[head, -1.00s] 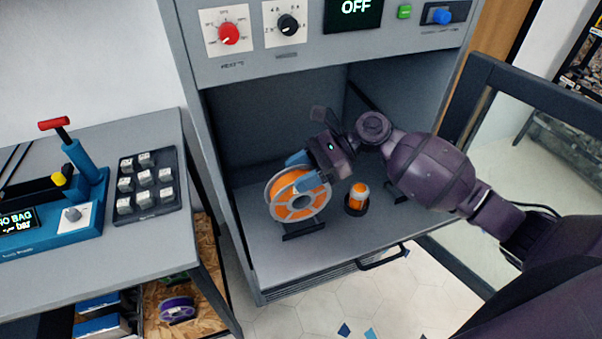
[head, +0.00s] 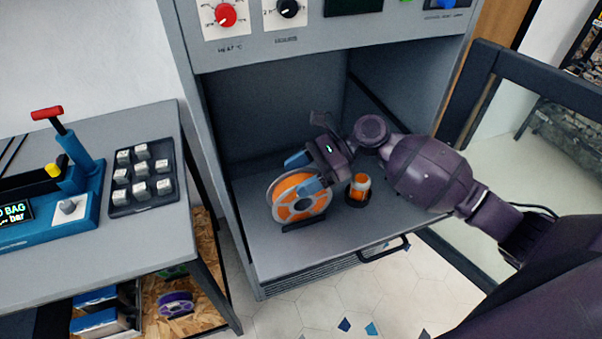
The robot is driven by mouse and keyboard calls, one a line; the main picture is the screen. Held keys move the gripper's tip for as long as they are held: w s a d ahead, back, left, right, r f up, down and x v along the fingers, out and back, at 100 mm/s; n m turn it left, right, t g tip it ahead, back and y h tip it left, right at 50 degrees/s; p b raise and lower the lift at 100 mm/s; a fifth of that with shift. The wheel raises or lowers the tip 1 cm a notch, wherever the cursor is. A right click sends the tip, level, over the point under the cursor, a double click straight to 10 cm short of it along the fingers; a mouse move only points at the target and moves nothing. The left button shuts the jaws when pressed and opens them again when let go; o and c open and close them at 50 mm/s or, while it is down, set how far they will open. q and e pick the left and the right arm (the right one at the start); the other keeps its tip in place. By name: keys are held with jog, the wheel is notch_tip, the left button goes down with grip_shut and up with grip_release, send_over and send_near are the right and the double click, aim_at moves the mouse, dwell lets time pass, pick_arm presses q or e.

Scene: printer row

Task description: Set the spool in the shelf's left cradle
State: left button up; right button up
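The spool (head: 284,190) has orange filament between grey flanges. It stands upright at the left of the cabinet's shelf (head: 262,243). The black left cradle (head: 303,224) shows directly under it, and the spool's lower rim appears to be at the cradle. My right gripper (head: 306,174) reaches in from the right, its blue fingers on either side of the spool's upper rim, and looks shut on it. The near finger covers part of the spool's face. My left gripper is not in view.
A small orange and white jar (head: 359,186) stands in a black holder right of the spool, close to my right gripper. The open glass door (head: 540,130) is at the right. A bench (head: 130,240) with a blue device and a black tray of grey blocks (head: 143,181) is at the left.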

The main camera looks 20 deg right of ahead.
jog(key=shift+o, duration=0.9)
jog(key=v, duration=1)
jog(key=shift+d+r, duration=0.2)
jog(key=shift+d, duration=0.15)
